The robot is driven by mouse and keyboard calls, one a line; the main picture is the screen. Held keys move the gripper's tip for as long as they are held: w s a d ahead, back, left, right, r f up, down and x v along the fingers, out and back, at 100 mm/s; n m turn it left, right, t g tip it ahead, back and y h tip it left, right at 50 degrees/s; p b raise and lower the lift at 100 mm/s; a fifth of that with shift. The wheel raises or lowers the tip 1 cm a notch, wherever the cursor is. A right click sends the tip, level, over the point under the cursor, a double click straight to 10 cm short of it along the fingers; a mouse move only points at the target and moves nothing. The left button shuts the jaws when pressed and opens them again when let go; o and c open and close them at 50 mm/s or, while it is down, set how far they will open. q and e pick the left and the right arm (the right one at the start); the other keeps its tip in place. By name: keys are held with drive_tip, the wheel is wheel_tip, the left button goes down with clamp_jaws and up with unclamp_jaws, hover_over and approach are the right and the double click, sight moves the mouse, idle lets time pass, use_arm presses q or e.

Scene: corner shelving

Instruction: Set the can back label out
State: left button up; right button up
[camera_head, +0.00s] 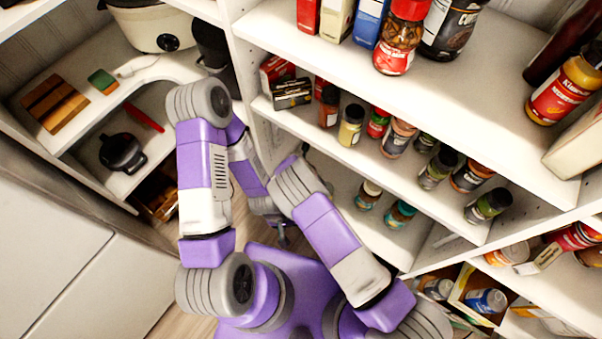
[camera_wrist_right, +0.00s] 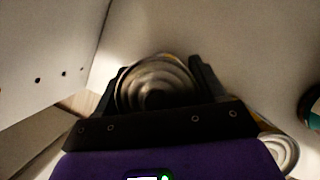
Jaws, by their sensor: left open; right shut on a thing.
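In the right wrist view, a can (camera_wrist_right: 155,85) shows its round, ridged metal end to the camera. My right gripper (camera_wrist_right: 155,80) is shut on it, with one dark finger on each side. Only a thin yellowish edge of its side shows, so I cannot tell which way the label faces. In the head view, my left gripper (camera_head: 282,236) is small and low, between my purple arms, open and apart from the shelves. My right gripper and the held can are hidden in the head view.
A second can end (camera_wrist_right: 281,152) shows beside my right gripper, and a dark jar edge (camera_wrist_right: 310,106) at far right. White shelf walls stand close around. In the head view, spice jars (camera_head: 351,125) line the middle shelf, and a blue can (camera_head: 487,300) stands lower right.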

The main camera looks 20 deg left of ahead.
drive_tip(key=shift+f, duration=0.15)
drive_tip(key=o, duration=1.5)
drive_tip(key=p+v, duration=0.1)
drive_tip(key=v, duration=0.5)
drive_tip(key=shift+r, duration=0.25)
drive_tip(key=shift+s+d+r, duration=0.1)
drive_tip(key=shift+s+r, duration=0.2)
drive_tip(key=shift+r, duration=0.25)
